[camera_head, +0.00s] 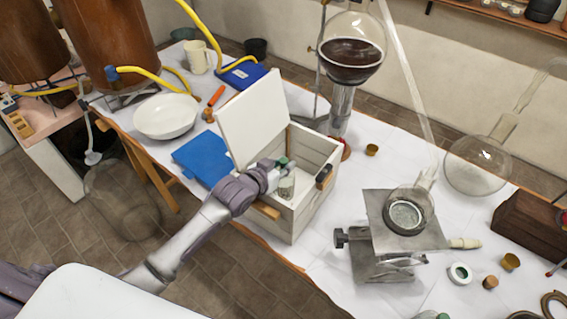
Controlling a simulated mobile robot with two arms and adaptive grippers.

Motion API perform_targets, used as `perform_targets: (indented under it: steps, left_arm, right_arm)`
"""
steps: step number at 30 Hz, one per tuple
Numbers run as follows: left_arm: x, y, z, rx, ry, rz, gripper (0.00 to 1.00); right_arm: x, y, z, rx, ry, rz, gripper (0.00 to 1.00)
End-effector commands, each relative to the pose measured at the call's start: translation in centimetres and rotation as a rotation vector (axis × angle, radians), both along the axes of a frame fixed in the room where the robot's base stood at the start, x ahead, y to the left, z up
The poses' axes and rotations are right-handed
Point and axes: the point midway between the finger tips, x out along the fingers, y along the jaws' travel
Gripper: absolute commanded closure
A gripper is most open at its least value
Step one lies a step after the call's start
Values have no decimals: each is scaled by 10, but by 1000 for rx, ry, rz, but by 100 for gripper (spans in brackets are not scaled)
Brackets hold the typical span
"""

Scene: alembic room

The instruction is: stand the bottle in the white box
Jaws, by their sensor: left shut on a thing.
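The white box (290,228) stands at the table's front edge with its lid (253,118) raised on its left side. My left arm reaches in from the lower left. My left gripper (280,176) is at the box's opening, shut on a small clear bottle (287,188) with a dark green top. The bottle looks about upright and is within the outline of the opening. Whether its base touches the box floor is hidden by the box wall and the gripper. My right gripper is out of view.
A blue book (200,155) and a white bowl (166,116) lie left of the box. A metal lab jack (395,225) with glassware stands to its right. A large round flask (352,50) on a stand is behind. Small corks and lids lie at right.

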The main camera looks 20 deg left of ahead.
Motion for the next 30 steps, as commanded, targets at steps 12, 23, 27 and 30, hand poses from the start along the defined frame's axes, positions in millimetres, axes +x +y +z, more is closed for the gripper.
perform_targets:
  steps: [12,23,27,30]
  left_arm:
    - [-1,0,-5,0,3,-1,52]
    - [-1,-1,2,0,3,-1,52]
    - [-14,4,11,0,3,-1,52]
    - [-33,9,19,1,2,-1,52]
  right_arm:
    - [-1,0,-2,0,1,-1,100]
    - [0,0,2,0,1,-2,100]
    - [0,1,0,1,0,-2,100]
    - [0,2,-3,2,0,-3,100]
